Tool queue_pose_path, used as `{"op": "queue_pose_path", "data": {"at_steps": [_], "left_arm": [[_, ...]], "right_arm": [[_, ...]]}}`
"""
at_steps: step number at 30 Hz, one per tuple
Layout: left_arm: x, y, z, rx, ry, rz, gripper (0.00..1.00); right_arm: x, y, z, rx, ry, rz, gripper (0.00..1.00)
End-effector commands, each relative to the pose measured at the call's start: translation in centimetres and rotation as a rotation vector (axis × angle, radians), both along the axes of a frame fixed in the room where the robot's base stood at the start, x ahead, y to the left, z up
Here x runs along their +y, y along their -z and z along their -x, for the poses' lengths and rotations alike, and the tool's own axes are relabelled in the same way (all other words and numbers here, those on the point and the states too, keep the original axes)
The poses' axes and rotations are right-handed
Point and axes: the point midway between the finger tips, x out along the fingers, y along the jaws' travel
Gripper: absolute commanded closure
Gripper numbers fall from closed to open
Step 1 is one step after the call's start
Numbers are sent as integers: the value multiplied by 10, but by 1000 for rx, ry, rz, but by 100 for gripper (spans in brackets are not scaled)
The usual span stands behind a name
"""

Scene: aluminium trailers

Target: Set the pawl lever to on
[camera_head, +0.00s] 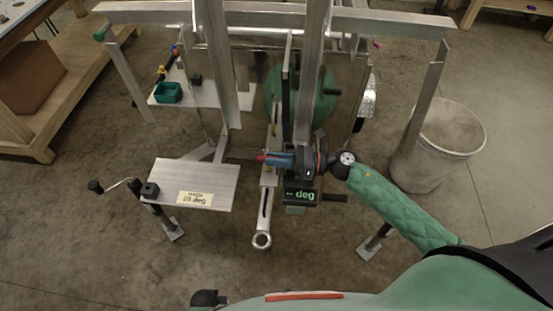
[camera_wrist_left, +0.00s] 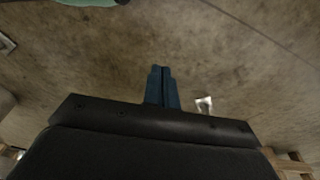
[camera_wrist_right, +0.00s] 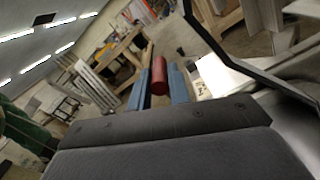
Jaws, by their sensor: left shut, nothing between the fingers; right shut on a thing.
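The pawl lever shows as a red grip (camera_wrist_right: 158,75) between the blue fingers of my right gripper (camera_wrist_right: 158,88) in the right wrist view. In the head view my right gripper (camera_head: 270,159) reaches in from the right to the middle of the trailer frame, and a small red tip (camera_head: 260,157) pokes out to its left. The right gripper is shut on the red grip. The lever's pivot and its on or off marking are hidden. My left gripper (camera_wrist_left: 161,82) is shut and empty over bare floor in the left wrist view.
Aluminium frame posts (camera_head: 217,65) stand around the right gripper. A display box marked "deg" (camera_head: 300,196) sits just below it. A ring-ended bar (camera_head: 262,240), a plate with a label (camera_head: 170,180) and a crank handle (camera_head: 97,186) are nearby. A bin (camera_head: 425,175) stands right.

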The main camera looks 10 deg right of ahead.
Motion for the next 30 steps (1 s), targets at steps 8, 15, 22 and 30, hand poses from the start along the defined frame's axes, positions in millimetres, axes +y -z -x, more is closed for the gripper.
{"op": "queue_pose_path", "data": {"at_steps": [8,15,22,30], "left_arm": [[0,1,-2,-1,0,0,100],[0,2,-2,-1,0,-1,100],[-3,-19,-5,5,0,4,100],[-14,-68,-19,9,-2,16,100]], "right_arm": [[0,3,0,3,1,3,60],[0,1,0,1,0,2,60],[0,-16,0,-4,-2,5,60],[-15,-45,13,2,0,5,60]]}}
